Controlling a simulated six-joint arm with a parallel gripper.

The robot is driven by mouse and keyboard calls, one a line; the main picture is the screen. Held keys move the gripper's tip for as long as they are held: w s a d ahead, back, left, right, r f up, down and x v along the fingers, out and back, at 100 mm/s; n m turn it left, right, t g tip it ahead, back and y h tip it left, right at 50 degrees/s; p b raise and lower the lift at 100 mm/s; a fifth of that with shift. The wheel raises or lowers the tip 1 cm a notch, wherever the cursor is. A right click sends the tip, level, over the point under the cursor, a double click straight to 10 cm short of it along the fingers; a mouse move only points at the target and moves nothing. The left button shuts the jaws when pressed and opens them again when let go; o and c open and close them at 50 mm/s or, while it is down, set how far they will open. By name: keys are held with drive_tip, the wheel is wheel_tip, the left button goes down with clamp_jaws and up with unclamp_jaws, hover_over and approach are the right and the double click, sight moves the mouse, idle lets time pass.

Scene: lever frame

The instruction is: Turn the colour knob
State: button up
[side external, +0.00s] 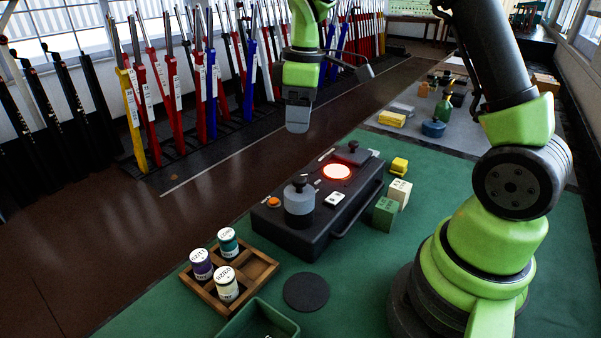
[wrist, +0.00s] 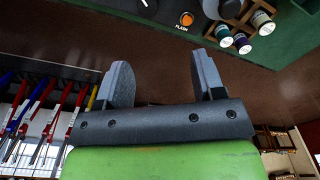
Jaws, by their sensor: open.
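A dark control box (side external: 325,205) sits on the green bench cloth. On its top are a black knob on a grey cylinder (side external: 299,199), a lit red disc (side external: 337,172), an orange button (side external: 273,202) and a smaller black knob (side external: 353,147) at the far end. I cannot tell which knob is the colour knob. In the wrist view, the orange button (wrist: 187,18) is labelled FLASH, and part of a dial (wrist: 148,3) is cut off by the top edge. My gripper (side external: 298,127) hangs above and behind the box, touching nothing; its fingers (wrist: 162,70) are open and empty.
A wooden tray (side external: 262,270) with several labelled spools stands left of the box. A black disc (side external: 306,292) and a green tray (side external: 258,322) lie in front. Green and cream blocks (side external: 385,214) stand right of the box. Coloured levers (side external: 165,100) line the back.

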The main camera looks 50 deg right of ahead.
drive_tip(key=n+g, duration=0.1)
hover_over(301, 173)
wheel_tip(301, 173, down, 4)
drive_tip(key=f, duration=0.1)
drive_tip(key=shift+n, duration=0.3)
drive_tip(key=f, duration=0.9)
drive_tip(key=shift+s+a+f, duration=0.15)
drive_tip(key=shift+s+a, duration=0.05)
drive_tip(key=shift+a, duration=0.15)
drive_tip(key=c, duration=0.9)
